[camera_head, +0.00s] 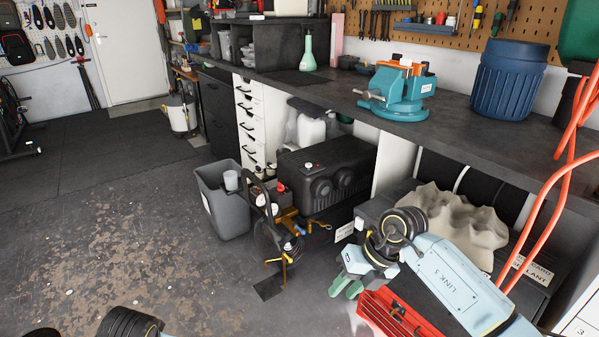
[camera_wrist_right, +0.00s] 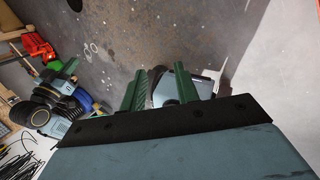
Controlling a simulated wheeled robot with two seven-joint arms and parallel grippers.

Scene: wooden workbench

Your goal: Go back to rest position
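My right gripper (camera_head: 347,286) hangs over the floor in front of the bench, with its green fingers pointing down and left. In the right wrist view, the two green fingers of the right gripper (camera_wrist_right: 162,90) are apart with a gap between them, and no held object shows. A dark and pale object lies beyond the gap. Of my left arm (camera_head: 130,323), only a dark ringed part shows at the bottom left edge of the head view. Its fingers are not visible there.
A red toolbox (camera_head: 397,313) lies close beside the right gripper. A grey bin (camera_head: 222,212), a black and orange machine (camera_head: 279,232) and a black case (camera_head: 325,175) stand nearby. The workbench (camera_head: 340,92) holds a blue vise (camera_head: 399,91). Orange hoses (camera_head: 550,190) hang at right. Floor at left is clear.

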